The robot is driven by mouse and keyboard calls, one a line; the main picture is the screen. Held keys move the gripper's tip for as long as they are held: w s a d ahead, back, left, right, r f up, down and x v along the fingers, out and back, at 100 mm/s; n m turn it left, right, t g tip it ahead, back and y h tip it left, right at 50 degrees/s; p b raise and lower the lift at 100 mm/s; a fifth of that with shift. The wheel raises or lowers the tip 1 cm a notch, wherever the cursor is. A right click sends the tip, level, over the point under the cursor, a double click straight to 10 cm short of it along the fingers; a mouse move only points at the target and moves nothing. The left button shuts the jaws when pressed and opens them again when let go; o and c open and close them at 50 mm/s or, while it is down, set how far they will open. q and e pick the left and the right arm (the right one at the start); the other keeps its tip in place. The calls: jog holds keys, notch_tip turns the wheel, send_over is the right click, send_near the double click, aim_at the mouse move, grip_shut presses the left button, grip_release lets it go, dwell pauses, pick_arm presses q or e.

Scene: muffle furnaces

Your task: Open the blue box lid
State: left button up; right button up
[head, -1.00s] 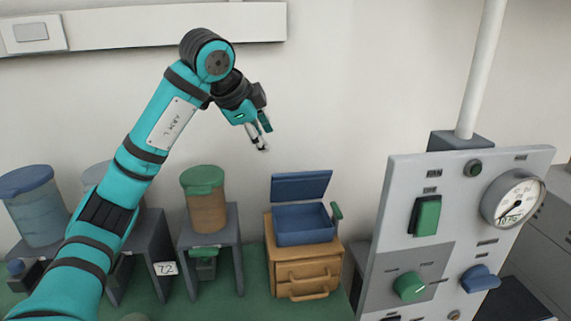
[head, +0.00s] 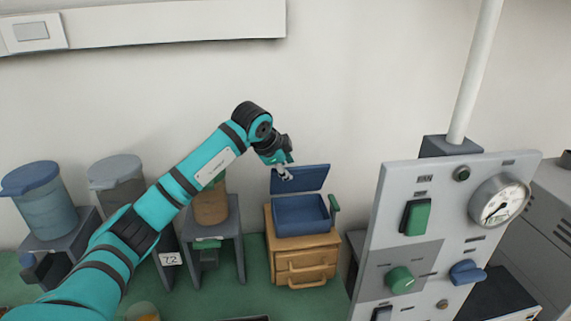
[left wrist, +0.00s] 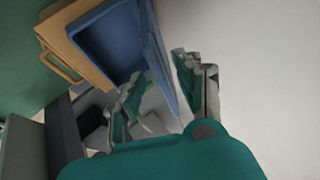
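The blue box (head: 301,215) stands on a small wooden drawer cabinet, and its blue lid (head: 309,178) is raised, leaning back above the box. The open box also shows in the left wrist view (left wrist: 103,42), with the lid (left wrist: 151,45) seen nearly edge-on. My left gripper (head: 285,174) is at the upper left edge of the lid. In the left wrist view its two fingers (left wrist: 160,80) are spread apart, with the lid's edge appearing between them; whether they touch it I cannot tell. My right gripper is not in view.
The wooden cabinet (head: 304,256) has drawer handles in front. A brown jar (head: 210,208) on a grey stand is to its left, partly behind my arm. Blue (head: 45,205) and grey bins stand further left. A control panel (head: 400,255) with a gauge is at right.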

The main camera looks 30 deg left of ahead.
pick_arm(q)
jog(key=shift+w+f, duration=0.15)
jog(key=shift+f, duration=0.05)
grip_shut()
dwell(0.4)
